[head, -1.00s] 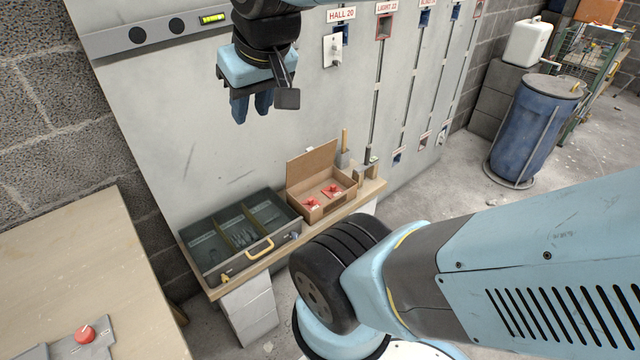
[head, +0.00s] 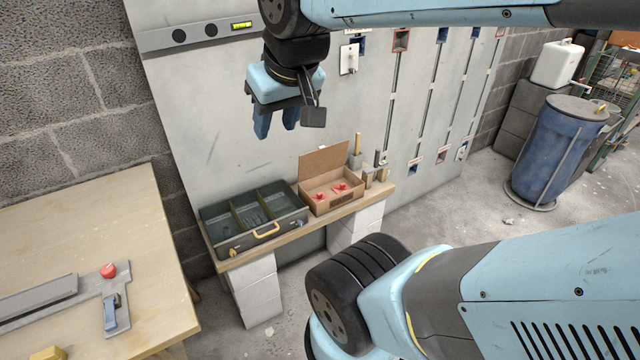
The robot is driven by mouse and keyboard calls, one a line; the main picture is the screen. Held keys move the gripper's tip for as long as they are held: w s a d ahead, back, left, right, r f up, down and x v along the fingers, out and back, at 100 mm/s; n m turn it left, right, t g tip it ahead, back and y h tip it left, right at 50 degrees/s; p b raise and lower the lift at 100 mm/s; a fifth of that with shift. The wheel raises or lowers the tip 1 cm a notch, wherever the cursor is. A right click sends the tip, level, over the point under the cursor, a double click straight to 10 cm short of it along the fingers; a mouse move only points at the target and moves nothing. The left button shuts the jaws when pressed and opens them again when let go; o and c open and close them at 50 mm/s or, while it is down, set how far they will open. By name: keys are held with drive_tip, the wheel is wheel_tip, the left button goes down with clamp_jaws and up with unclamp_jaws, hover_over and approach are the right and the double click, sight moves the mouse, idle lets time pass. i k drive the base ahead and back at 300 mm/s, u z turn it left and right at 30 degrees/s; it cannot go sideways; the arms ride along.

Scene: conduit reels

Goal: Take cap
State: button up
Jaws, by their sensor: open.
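Two red caps, one on the left (head: 320,197) and one on the right (head: 341,188), lie in an open cardboard box (head: 333,203) on the wooden shelf. Another red round piece (head: 108,270), which may be a cap, sits on a grey metal plate on the wooden table at the left. My gripper (head: 276,128) points down in front of the wall panel, above and to the left of the box and well apart from it. Its blue fingers are apart with nothing between them.
A grey compartment tray (head: 228,249) with a yellow handle stands beside the box. Tools stand at the shelf's right end. A wooden table (head: 95,215) fills the left, with the metal plate (head: 55,300) on it.

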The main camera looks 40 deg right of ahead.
sight(339, 189)
drive_tip(key=z, duration=1.2)
drive_tip(key=i, duration=0.1)
drive_tip(key=u, duration=2.8)
drive_tip(key=k, duration=1.7)
drive_tip(key=z, duration=1.6)
drive_tip(key=i, duration=1)
drive_tip(key=z, duration=0.1)
